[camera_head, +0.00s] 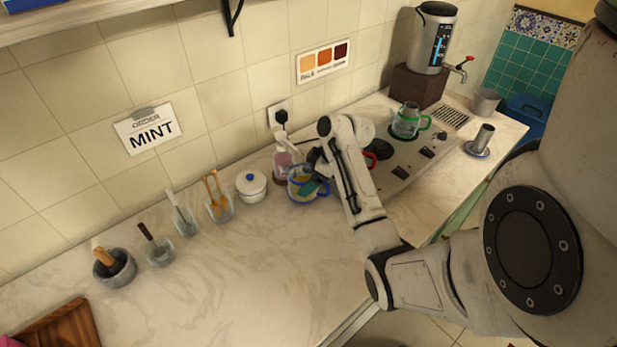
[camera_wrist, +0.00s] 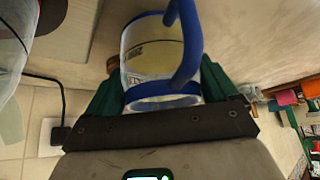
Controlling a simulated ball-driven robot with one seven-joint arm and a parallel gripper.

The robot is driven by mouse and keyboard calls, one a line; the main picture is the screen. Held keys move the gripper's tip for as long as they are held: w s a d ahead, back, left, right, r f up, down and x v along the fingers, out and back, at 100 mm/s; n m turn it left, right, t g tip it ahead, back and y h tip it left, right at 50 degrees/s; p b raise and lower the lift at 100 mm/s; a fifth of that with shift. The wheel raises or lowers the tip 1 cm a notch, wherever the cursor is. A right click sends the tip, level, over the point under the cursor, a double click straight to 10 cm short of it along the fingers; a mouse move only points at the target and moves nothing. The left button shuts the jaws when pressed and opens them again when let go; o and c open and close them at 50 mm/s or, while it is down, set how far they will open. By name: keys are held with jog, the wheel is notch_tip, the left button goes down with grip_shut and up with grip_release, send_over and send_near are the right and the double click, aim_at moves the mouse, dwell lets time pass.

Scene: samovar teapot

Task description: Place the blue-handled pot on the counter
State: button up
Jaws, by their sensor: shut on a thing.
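The blue-handled pot (camera_head: 299,190) is a clear glass pot with blue trim and yellowish contents. It is at the counter beside the pump bottle, partly covered by my gripper (camera_head: 316,183). In the wrist view the pot (camera_wrist: 148,62) sits between my green fingers, its blue handle toward the camera; my gripper (camera_wrist: 160,92) is shut on it. The pale marble counter (camera_head: 230,290) runs below. I cannot tell whether the pot's base touches the counter.
A pink-filled pump bottle (camera_head: 283,163) and a white lidded sugar bowl (camera_head: 251,188) stand close by. A green-handled pot (camera_head: 407,122) is on the stove (camera_head: 396,175), near the samovar (camera_head: 432,40). Utensil holders (camera_head: 218,208) line the wall. The front counter is clear.

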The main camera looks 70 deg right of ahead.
jog(key=shift+f, duration=0.4)
jog(key=shift+f, duration=0.1)
jog(key=o, duration=1.1)
jog(key=shift+c, duration=0.2)
jog(key=v, duration=1.2)
jog(key=shift+b, duration=0.35)
